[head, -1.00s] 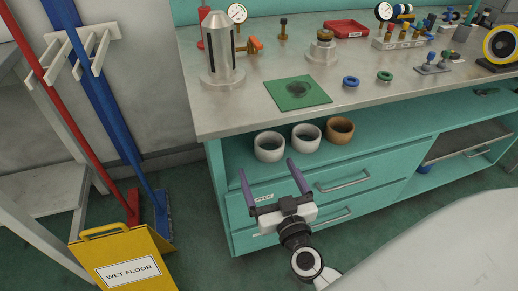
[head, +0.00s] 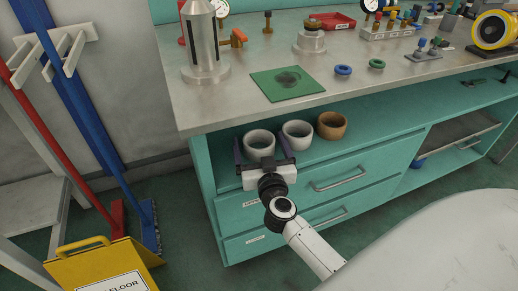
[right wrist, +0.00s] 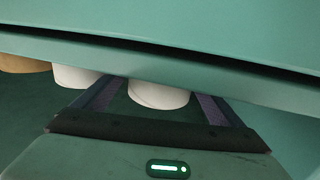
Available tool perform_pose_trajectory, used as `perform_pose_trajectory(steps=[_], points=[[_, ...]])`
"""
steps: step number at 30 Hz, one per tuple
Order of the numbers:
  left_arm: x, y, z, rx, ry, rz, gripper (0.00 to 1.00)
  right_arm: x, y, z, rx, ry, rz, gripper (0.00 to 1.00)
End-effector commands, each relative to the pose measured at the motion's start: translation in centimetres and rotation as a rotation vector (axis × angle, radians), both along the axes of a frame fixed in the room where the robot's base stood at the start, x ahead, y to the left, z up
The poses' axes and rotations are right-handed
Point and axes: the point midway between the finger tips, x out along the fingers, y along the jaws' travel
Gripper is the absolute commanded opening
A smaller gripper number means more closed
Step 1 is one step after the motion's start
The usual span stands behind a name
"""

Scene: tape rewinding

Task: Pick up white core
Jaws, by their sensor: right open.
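Two white cores sit on the shelf below the worktop in the head view, a left one (head: 260,142) and a right one (head: 297,134). My right gripper (head: 262,152) is open at the left white core, with one purple finger on each side of it. In the right wrist view the same core (right wrist: 158,95) shows between the spread fingers (right wrist: 155,98), and I cannot tell whether they touch it. The other white core (right wrist: 75,76) is outside the fingers, to the left. My left gripper is not in view.
A brown core (head: 332,126) stands right of the white ones. The worktop (head: 225,112) overhangs the shelf closely above my gripper. Drawers with handles (head: 340,178) lie below. A yellow wet-floor sign (head: 105,262) stands at the lower left.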

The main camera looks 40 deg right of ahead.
Motion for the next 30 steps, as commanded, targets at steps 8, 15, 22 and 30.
perform_pose_trajectory(steps=[8, 15, 22, 30], points=[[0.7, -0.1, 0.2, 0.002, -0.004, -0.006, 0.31, 0.5, -0.2, 0.0, 0.0, 0.001, 0.0, 0.91], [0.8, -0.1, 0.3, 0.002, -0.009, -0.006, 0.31, 0.4, -0.2, 0.0, 0.0, 0.001, 0.0, 0.54], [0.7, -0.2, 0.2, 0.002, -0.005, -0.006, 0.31, 0.4, -0.2, 0.0, -0.001, 0.0, 0.0, 0.46], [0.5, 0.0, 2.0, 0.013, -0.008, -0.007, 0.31, 0.4, -0.2, 2.8, -0.001, -0.002, 0.001, 0.46]])
